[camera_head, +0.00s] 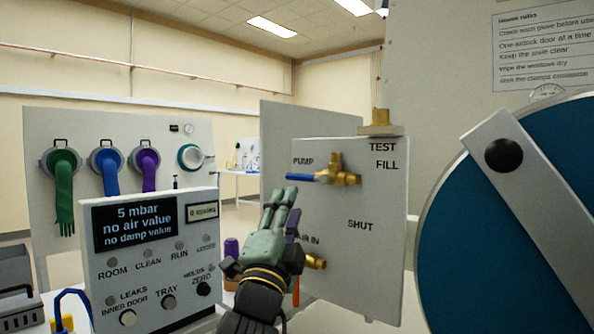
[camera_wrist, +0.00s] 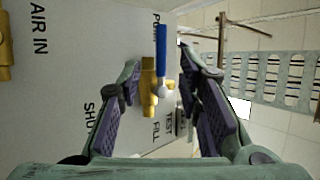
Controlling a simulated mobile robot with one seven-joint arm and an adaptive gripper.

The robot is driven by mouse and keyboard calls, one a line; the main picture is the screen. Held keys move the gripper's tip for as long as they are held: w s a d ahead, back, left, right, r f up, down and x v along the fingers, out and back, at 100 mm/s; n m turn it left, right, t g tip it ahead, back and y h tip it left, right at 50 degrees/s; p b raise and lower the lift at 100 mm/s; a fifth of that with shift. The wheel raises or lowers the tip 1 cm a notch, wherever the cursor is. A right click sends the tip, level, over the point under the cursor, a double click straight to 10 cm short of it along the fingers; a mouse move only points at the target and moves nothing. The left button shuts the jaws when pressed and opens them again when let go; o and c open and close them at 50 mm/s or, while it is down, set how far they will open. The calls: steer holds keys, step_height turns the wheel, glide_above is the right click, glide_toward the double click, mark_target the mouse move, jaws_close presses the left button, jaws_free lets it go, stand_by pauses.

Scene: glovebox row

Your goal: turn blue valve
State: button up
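The blue valve is a brass fitting (camera_head: 343,177) with a blue lever handle (camera_head: 305,178) on a light grey panel (camera_head: 378,250). In the head view the lever lies level and points left, just under the PUMP label. TEST, FILL and SHUT are also printed on the panel. My gripper (camera_head: 285,200) is just below and left of the lever. In the wrist view my gripper (camera_wrist: 157,75) is open, with one finger on each side of the blue lever (camera_wrist: 161,65) and brass body (camera_wrist: 149,90). I see no clear contact.
A second brass fitting (camera_head: 316,261) sits lower on the panel, by the AIR IN label. A large blue round door (camera_head: 535,215) with a grey bar stands at the right. A control box (camera_head: 150,255) with a display stands at the left. Gloves hang on a panel behind it.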

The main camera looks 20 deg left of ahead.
mark_target(299, 180)
steer(key=p+x, duration=0.3)
steer(key=x, duration=0.6)
steer(key=shift+w+r, duration=0.3)
steer(key=shift+c, duration=0.4)
jaws_close()
